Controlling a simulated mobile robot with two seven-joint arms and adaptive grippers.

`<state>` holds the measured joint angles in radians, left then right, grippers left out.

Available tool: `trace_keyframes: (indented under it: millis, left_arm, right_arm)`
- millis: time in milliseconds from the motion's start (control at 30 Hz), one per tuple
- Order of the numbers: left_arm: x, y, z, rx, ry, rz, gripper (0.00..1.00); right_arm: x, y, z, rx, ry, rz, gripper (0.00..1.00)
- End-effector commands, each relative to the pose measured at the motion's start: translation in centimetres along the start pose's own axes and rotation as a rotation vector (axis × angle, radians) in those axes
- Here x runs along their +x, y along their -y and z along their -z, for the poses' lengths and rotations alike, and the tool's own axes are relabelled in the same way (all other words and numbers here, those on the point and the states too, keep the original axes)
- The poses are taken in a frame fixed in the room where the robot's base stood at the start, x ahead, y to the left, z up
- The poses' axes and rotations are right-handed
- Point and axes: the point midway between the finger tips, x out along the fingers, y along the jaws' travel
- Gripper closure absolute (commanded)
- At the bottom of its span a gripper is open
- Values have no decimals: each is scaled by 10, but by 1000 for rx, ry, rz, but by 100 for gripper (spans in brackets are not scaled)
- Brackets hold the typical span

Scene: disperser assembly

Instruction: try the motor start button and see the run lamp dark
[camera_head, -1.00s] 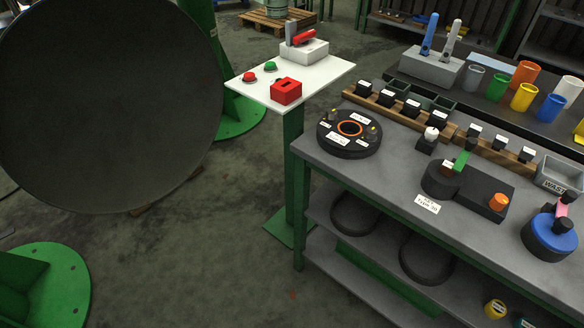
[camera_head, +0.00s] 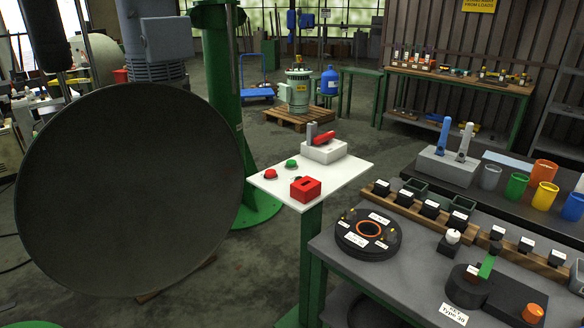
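A white panel (camera_head: 340,178) on a green post carries a green round button (camera_head: 292,164) and a red round button (camera_head: 271,175). Both look like small domes. A red block with a dark slot (camera_head: 306,189) sits near the panel's front edge. A grey-white switch box (camera_head: 323,150) with a red handle stands at the panel's back. A blue-grey motor (camera_head: 155,60) is at the upper left behind the large dark disc. I cannot pick out a run lamp in this view. Neither of my grippers is in view.
A large dark round disc (camera_head: 125,190) fills the left. A thick green column (camera_head: 218,95) stands behind it. Open floor lies between disc and panel post.

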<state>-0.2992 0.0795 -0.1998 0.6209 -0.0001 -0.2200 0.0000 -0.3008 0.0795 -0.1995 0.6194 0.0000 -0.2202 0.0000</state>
Motion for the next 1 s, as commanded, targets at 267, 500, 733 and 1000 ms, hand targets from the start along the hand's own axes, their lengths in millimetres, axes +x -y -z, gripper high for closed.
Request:
trace_keyframes:
  millis: [267,500,733,1000]
  left_arm:
    - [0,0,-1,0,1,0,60]
    - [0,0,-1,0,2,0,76]
    - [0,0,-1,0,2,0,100]
    - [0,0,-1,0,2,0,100]
  right_arm:
    - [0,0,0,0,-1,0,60]
    - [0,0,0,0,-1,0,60]
    - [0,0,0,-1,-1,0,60]
    - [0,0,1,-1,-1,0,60]
